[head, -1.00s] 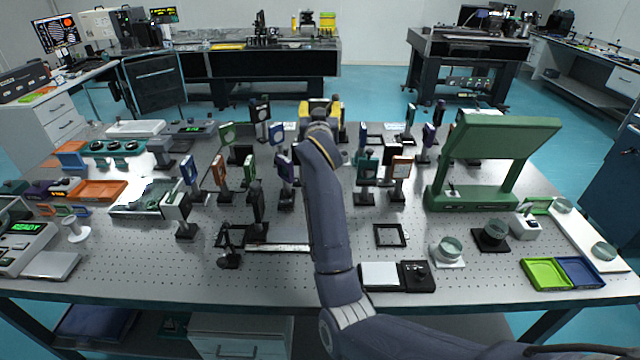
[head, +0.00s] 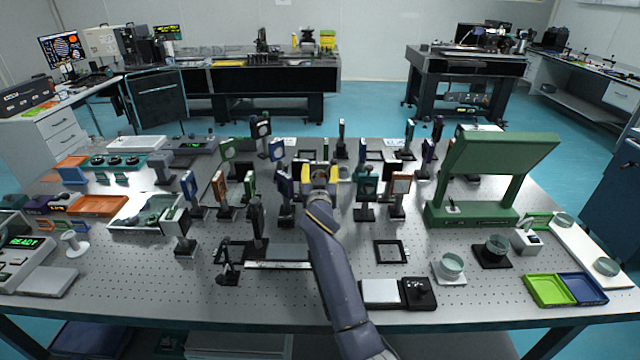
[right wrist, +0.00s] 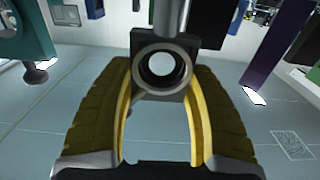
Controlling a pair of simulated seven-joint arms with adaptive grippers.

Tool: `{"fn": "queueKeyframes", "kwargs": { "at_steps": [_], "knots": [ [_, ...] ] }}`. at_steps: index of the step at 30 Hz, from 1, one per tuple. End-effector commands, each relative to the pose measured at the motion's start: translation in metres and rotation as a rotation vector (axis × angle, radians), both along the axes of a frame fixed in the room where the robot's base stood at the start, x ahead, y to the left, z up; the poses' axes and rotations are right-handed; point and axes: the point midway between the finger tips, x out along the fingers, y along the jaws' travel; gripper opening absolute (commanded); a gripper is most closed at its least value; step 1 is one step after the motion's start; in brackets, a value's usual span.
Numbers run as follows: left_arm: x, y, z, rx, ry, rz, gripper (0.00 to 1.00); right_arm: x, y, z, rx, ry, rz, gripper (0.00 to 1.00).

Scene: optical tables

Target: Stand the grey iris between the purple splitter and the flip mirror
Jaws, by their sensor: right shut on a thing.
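My right gripper (head: 320,172), with yellow fingers, is over the middle of the table among the standing mounts. In the right wrist view its fingers (right wrist: 160,80) are shut on the grey iris (right wrist: 145,48), a dark square block with a round ring and a post. In the head view the gripper hides the iris. A purple mount (head: 284,187), perhaps the purple splitter, stands just left of the gripper; a purple plate (right wrist: 278,45) shows right in the wrist view. A teal mount (head: 366,184) stands to the right. I cannot tell which mount is the flip mirror. My left gripper is out of view.
An orange-framed mount (head: 400,184) and a green mount (head: 249,184) stand close by. A flat black frame (head: 391,251) lies in front to the right. A large green stand (head: 480,213) is farther right.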

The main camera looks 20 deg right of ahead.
Motion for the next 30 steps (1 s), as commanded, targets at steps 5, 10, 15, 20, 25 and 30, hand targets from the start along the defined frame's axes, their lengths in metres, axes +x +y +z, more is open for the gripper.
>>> {"fn": "queueKeyframes", "kwargs": {
  "at_steps": [5,10,15,20,25,30],
  "knots": [
    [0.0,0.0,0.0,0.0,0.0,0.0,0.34,0.0,0.0,-0.021,-0.003,0.001,0.0,0.08],
    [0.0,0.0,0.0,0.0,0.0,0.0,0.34,0.0,0.0,-0.036,-0.002,0.0,0.001,0.08],
    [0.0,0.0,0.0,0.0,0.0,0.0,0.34,0.0,0.0,-0.038,-0.001,-0.003,0.002,0.08],
    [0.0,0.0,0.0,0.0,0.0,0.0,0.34,0.0,0.0,-0.038,-0.001,-0.002,0.001,0.08],
    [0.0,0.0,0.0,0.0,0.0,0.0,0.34,0.0,0.0,-0.041,-0.001,-0.002,0.001,0.08],
    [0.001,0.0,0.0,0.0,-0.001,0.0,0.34,0.0,0.0,-0.042,-0.001,0.001,0.001,0.76]
  ]
}}
